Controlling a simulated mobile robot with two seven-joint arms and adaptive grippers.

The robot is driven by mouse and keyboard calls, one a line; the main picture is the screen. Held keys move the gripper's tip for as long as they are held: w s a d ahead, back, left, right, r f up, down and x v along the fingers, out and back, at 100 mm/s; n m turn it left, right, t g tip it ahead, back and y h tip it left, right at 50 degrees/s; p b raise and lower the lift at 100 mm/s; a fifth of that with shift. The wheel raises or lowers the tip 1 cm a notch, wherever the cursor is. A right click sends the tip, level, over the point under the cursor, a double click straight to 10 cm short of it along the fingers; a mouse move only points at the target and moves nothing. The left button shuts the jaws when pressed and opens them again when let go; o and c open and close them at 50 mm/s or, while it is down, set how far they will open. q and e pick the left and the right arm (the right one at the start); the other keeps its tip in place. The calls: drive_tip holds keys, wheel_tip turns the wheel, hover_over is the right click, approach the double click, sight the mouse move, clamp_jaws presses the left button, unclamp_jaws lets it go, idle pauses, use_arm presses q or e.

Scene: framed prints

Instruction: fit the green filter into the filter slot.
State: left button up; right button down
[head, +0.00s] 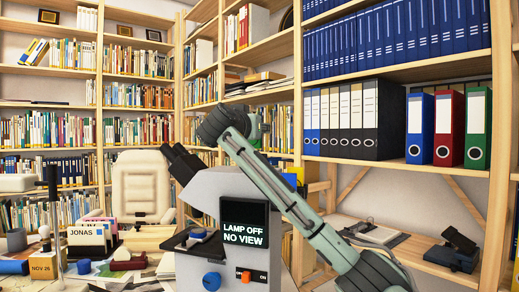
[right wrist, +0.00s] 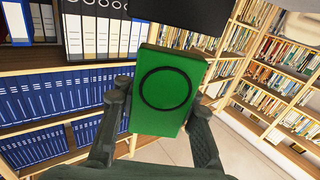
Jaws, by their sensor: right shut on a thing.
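The green filter (right wrist: 172,92) is a green block with a dark ring on its face. In the right wrist view it sits between the two fingers of my right gripper (right wrist: 160,100), which is shut on it. In the head view my right arm rises from the bottom right across the microscope (head: 205,258); I cannot make out its gripper or the filter there. The microscope is white with dark eyepieces, and its screen (head: 245,222) reads "LAMP OFF NO VIEW". I cannot make out the filter slot in either view. My left gripper is not in view.
Bookshelves (head: 140,77) fill the back, with binders (head: 449,128) at right. A cream chair (head: 142,187) stands behind the desk. Books, a "JONAS" box (head: 88,237) and small items crowd the desk left of the microscope. A dark device (head: 453,250) rests on a low right shelf.

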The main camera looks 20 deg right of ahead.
sight(260, 147)
drive_tip(key=shift+w+d+f, duration=0.4)
drive_tip(key=shift+d, duration=0.1)
drive_tip(key=shift+f, duration=0.35)
wheel_tip(260, 147, down, 3)
drive_tip(key=shift+f, duration=0.15)
drive_tip(key=c, duration=1.1)
unclamp_jaws()
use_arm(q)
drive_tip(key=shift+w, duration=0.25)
